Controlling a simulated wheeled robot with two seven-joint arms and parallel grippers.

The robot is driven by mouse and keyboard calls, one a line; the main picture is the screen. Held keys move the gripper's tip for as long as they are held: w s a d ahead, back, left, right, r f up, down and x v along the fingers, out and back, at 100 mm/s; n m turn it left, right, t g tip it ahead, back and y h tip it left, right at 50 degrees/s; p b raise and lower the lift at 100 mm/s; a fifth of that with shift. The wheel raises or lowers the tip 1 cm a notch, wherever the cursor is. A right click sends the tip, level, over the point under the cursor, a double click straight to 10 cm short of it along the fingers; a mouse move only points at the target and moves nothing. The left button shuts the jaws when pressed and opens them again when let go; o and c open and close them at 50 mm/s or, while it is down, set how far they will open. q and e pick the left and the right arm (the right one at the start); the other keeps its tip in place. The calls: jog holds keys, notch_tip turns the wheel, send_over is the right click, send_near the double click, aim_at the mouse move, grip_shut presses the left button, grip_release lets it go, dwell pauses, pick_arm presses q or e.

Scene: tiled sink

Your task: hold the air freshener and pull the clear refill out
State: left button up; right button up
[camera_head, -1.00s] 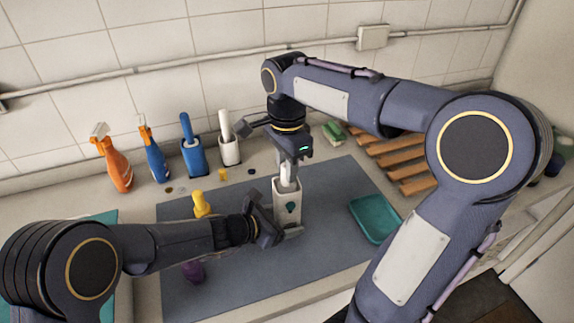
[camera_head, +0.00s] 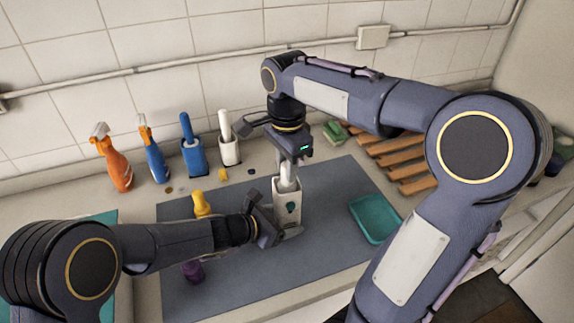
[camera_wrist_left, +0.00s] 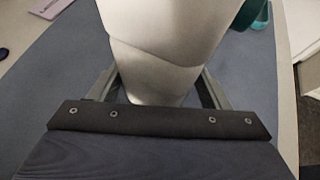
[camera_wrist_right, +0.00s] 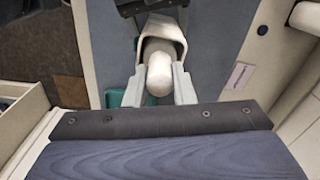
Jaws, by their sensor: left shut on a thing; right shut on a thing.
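The white air freshener (camera_head: 287,207) stands upright on the grey mat, with a dark teal mark on its front. My left gripper (camera_head: 280,235) is shut on its lower body from the left; the white body also fills the left wrist view (camera_wrist_left: 165,50) between the fingers. The refill (camera_head: 288,178) shows as a pale rounded piece in the freshener's open top. My right gripper (camera_head: 290,165) points down from above and is shut on the refill. In the right wrist view the refill's round end (camera_wrist_right: 159,75) sits between the fingers, with the white housing around it.
The grey mat (camera_head: 235,275) lies under the freshener. A teal tray (camera_head: 375,219) is to the right, a yellow bottle (camera_head: 201,204) and a purple object (camera_head: 193,271) to the left. Spray bottles (camera_head: 113,160) and brush holders (camera_head: 192,158) stand along the wall. A wooden rack (camera_head: 400,165) is behind right.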

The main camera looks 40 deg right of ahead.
jog(key=shift+r, duration=3.7)
pick_arm(q)
jog(key=o, duration=1.1)
jog(key=shift+c, duration=0.2)
jog(key=shift+a, duration=0.1)
jog(key=v, duration=1.1)
jog(key=shift+a+r, duration=0.2)
jog(key=shift+a, duration=0.1)
pick_arm(e)
jog(key=shift+r+p, duration=0.6)
jog(key=shift+p, duration=0.15)
pick_arm(q)
jog(key=shift+a+r, duration=0.1)
jog(key=shift+r, duration=0.6)
